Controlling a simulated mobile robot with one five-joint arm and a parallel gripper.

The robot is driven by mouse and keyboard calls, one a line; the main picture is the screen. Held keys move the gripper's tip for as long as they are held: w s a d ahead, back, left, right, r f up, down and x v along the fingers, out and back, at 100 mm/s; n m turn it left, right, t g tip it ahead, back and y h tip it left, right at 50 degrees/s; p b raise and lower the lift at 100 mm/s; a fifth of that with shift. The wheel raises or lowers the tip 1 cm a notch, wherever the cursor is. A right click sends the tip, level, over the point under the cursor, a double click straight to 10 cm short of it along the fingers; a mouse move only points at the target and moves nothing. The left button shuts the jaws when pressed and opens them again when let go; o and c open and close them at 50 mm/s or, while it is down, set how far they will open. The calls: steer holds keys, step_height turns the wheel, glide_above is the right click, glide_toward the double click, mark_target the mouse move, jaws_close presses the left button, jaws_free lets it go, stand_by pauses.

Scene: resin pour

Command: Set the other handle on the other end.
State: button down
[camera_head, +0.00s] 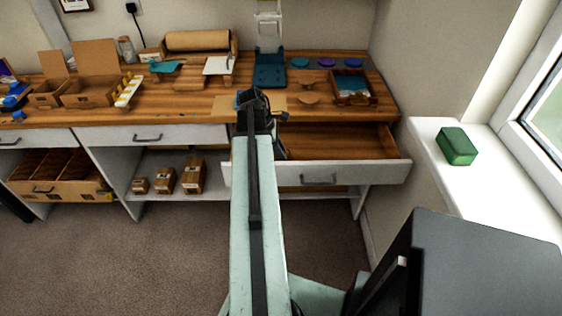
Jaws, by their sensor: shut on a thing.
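My gripper (258,103) is at the far end of my arm, over the front edge of the wooden worktop (207,104). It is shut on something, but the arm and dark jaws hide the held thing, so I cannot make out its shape. A small reddish-brown tray (372,98) with a blue-teal inside stands at the right end of the worktop, to the right of my gripper and apart from it. Any handle on its ends is too small to tell.
An open, empty-looking drawer (345,140) juts out below the worktop, right of my gripper. A dark teal board (269,76) and coloured discs (326,62) lie behind. Cardboard boxes (90,88) stand left. A green block (457,146) sits on the windowsill (480,185).

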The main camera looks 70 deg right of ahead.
step_height(320, 180, down, 2)
steer(key=shift+f+b, duration=0.2)
steer(key=shift+b, duration=0.3)
steer(key=shift+r, duration=0.2)
steer(key=shift+f, duration=0.15)
steer(key=c, duration=1.2)
jaws_free()
steer(key=shift+r+p, duration=0.5)
steer(key=shift+p, duration=0.05)
steer(key=p+v, duration=1)
steer(key=v, duration=0.1)
steer(key=shift+w+r, duration=0.1)
steer(key=shift+r, duration=0.05)
